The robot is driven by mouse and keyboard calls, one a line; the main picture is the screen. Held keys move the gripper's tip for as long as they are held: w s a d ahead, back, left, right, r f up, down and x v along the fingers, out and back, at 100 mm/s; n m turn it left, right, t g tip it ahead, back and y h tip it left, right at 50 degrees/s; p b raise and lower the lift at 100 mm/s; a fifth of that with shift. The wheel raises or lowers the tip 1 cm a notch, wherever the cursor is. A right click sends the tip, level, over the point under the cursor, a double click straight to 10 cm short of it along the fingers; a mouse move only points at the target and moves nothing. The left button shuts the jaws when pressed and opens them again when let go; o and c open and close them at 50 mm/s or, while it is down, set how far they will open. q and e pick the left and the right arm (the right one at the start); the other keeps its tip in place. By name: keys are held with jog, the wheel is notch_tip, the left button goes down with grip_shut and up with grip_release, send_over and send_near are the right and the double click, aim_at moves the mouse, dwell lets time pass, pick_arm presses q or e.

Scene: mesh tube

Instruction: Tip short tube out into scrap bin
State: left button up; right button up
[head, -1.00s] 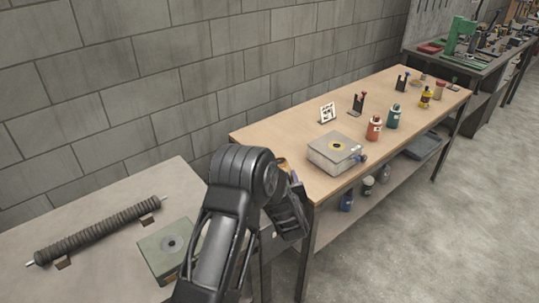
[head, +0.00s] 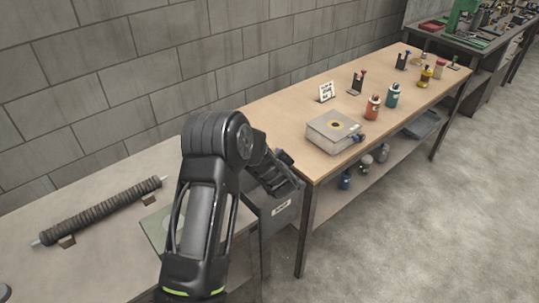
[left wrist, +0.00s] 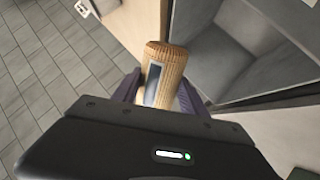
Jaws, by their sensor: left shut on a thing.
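My left gripper (left wrist: 158,88) is shut on a tan, ribbed short tube (left wrist: 168,56) with a dark grey patch on its side. In the left wrist view the tube sticks out between the two purple fingers. A grey open scrap bin (head: 271,225) with a white label stands between the two tables, and my left gripper (head: 278,178) is over or at its top in the head view. The bin's hollow inside (left wrist: 215,48) shows just beyond the tube in the left wrist view. The tube is hidden in the head view. My right gripper is out of view.
A long dark ribbed roll (head: 103,209) lies on supports on the near table, with a flat greenish plate (head: 153,228) partly behind my arm. The wooden bench (head: 290,120) to the right holds a grey box device (head: 333,132) and several bottles. Floor is clear at right.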

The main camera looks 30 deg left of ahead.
pick_arm(q)
jog(key=shift+d+f+n+h+b, duration=0.3)
jog(key=shift+f+n+h+b, duration=0.65)
jog(key=shift+h+b, duration=0.25)
jog(key=n+h+b, duration=0.1)
jog(key=b, duration=0.1)
jog(key=h+b, duration=0.1)
jog(key=b, duration=0.2)
jog(key=shift+w+d+f+n+t+h, duration=0.1)
jog(key=shift+d+f+n+t+h, duration=0.05)
jog(key=shift+f+n+t+h, duration=0.2)
jog(key=n+h+b, duration=0.1)
jog(key=b, duration=0.4)
jog(key=r+n+h+b, duration=0.1)
jog(key=h+b, duration=0.1)
jog(key=b, duration=0.3)
jog(key=shift+a+t+b, duration=0.3)
jog(key=shift+t+b, duration=0.05)
jog(key=shift+b, duration=0.05)
jog(key=shift+r+n+h+b, duration=0.3)
jog(key=shift+n+b, duration=0.1)
jog(key=shift+b, duration=0.45)
jog(key=shift+r, duration=0.3)
